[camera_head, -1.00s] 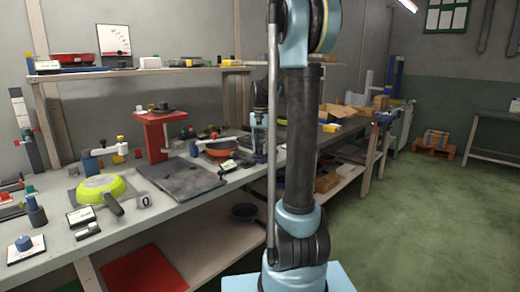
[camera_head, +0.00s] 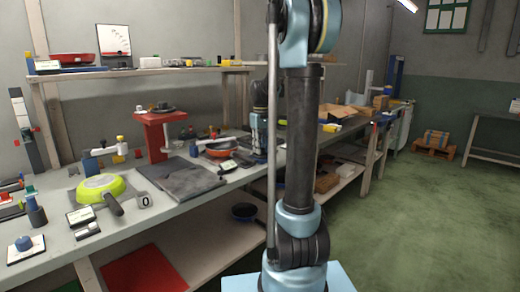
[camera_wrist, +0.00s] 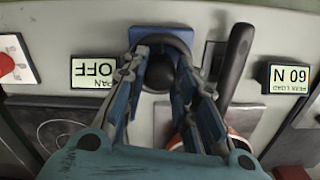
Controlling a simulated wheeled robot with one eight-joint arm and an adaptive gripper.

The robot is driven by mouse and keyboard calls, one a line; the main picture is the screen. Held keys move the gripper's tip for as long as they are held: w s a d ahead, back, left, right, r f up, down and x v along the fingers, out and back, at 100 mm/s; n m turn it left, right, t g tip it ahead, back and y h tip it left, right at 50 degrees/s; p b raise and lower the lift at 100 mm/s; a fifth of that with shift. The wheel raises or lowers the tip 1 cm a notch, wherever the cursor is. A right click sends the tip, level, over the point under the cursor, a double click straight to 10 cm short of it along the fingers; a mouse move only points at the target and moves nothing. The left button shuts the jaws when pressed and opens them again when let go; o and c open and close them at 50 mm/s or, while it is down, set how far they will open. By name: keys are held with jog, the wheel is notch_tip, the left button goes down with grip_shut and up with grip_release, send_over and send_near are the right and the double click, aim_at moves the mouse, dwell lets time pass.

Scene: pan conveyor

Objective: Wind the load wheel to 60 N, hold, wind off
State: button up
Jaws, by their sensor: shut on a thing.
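In the wrist view, my gripper (camera_wrist: 162,72) has its fingers on either side of a dark rounded knob, which I take to be the load wheel (camera_wrist: 160,75). It sits against a blue mount (camera_wrist: 150,33), with a dark curved rim above it. The fingers are shut on it and hide its sides. A display marked as peak load (camera_wrist: 287,75) reads 60 N, upside down in this view. In the head view, my gripper (camera_head: 258,145) is low over the bench beside an orange pan (camera_head: 218,150); the wheel cannot be made out there.
A sign reading PAN OFF (camera_wrist: 93,72) lies left of the mount. A black pan handle (camera_wrist: 236,62) rises close on its right. In the head view, a red stand (camera_head: 157,133) and a green pan (camera_head: 100,188) are farther left on the bench.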

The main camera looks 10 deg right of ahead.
jog(key=n, duration=0.5)
jog(key=shift+n, duration=2.6)
jog(key=o, duration=1.1)
notch_tip(320, 180, up, 12)
